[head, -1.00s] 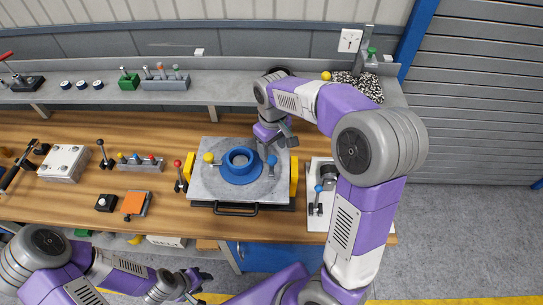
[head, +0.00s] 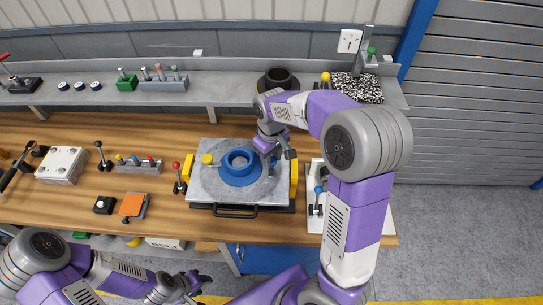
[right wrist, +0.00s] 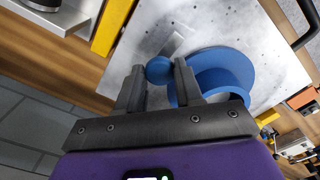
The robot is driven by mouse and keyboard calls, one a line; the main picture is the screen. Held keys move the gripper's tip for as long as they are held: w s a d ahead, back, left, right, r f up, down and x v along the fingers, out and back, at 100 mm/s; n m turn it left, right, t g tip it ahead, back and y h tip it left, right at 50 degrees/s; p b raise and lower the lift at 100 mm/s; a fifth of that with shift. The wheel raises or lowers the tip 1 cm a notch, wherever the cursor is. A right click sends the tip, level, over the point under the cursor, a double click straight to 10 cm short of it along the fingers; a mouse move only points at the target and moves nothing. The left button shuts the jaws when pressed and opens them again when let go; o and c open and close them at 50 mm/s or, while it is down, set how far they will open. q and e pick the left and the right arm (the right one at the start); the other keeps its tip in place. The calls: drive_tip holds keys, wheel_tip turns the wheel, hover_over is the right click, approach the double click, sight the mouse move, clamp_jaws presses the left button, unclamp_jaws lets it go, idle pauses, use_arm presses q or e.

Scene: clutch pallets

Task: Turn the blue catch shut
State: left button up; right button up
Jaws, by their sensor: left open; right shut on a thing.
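The blue catch's round knob (right wrist: 159,70) sits between the fingers of my right gripper (right wrist: 160,84), which is shut on it. Its short pale lever (right wrist: 178,42) lies on the grey plate (head: 215,190). In the head view my right gripper (head: 275,162) is over the plate's right part and hides most of the catch. A blue flanged ring (head: 240,178) stands mid-plate, close beside my right fingers. A yellow-knobbed catch (head: 208,159) is on the plate's left. My left gripper (head: 192,287) is open and empty, low in the view, in front of the bench.
Yellow blocks (head: 294,178) flank the plate, and a black handle (head: 236,211) is at its front. A red-knobbed lever (head: 178,177) stands left. A white panel with another blue-knobbed lever (head: 318,192) is right. A dark round part (head: 278,80) sits on the shelf.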

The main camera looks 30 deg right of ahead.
idle(0.3)
drive_tip(key=m+p, duration=0.1)
drive_tip(key=m, duration=0.4)
drive_tip(key=shift+r+p, duration=0.1)
drive_tip(key=shift+p, duration=0.3)
drive_tip(key=m+p, duration=0.1)
drive_tip(key=m, duration=0.3)
drive_tip(key=shift+m, duration=0.3)
drive_tip(key=m+p, duration=0.2)
drive_tip(key=m, duration=0.2)
drive_tip(key=shift+m+p, duration=1.05)
drive_tip(key=shift+m, duration=1.05)
drive_tip(key=o, duration=1)
drive_tip(key=shift+o, duration=0.2)
